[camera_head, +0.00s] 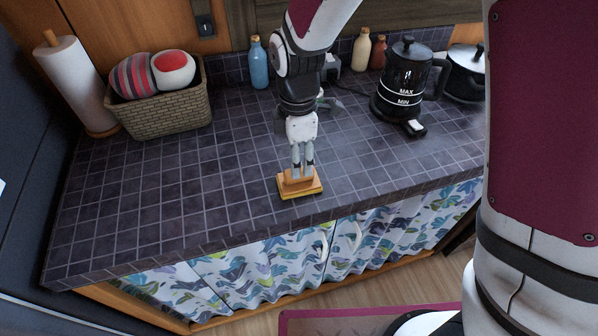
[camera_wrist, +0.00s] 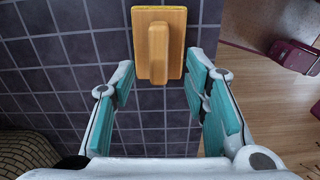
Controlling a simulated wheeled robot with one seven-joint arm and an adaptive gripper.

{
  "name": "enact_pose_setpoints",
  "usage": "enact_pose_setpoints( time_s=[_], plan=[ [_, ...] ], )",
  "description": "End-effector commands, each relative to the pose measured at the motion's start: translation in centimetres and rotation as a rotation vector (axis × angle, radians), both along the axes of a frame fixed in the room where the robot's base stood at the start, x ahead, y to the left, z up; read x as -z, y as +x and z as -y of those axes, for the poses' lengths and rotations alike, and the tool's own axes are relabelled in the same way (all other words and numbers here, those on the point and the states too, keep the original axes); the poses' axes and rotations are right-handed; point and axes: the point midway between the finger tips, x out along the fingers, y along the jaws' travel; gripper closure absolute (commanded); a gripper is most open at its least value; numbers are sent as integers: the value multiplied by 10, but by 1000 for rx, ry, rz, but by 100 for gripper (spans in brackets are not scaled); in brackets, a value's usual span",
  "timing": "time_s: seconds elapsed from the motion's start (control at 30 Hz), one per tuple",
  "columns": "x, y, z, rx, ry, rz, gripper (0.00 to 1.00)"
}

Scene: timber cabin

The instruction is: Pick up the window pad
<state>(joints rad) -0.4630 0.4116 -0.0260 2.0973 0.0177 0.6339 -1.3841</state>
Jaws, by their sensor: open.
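The window pad (camera_head: 300,186) is an orange-brown block with a raised handle and a thin yellow layer beneath. It lies flat on the dark tiled counter near its front edge. In the wrist view the pad (camera_wrist: 176,60) is at the top centre, with its handle running up and down the picture. My gripper (camera_head: 302,170) is over the pad in the head view, fingers pointing down. In the wrist view my gripper (camera_wrist: 162,85) is open, its teal-padded fingers apart on either side of the handle's line. Whether the fingertips touch the pad cannot be told.
A woven basket (camera_head: 165,113) with round cushions and a paper roll (camera_head: 78,85) stand at the left. A blue bottle (camera_head: 258,65) is behind. A black kettle (camera_head: 405,80) and a pot (camera_head: 466,75) stand at the right. The counter's left middle is clear.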

Motion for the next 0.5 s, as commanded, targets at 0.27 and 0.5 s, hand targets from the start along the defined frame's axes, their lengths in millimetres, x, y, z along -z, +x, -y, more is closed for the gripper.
enact_pose_setpoints(
  time_s=[0.27, 0.5],
  plan=[
    [28, 0, 2, 0, -2, -3, 58],
    [51, 2, 2, 0, 0, 1, 58]
  ],
)
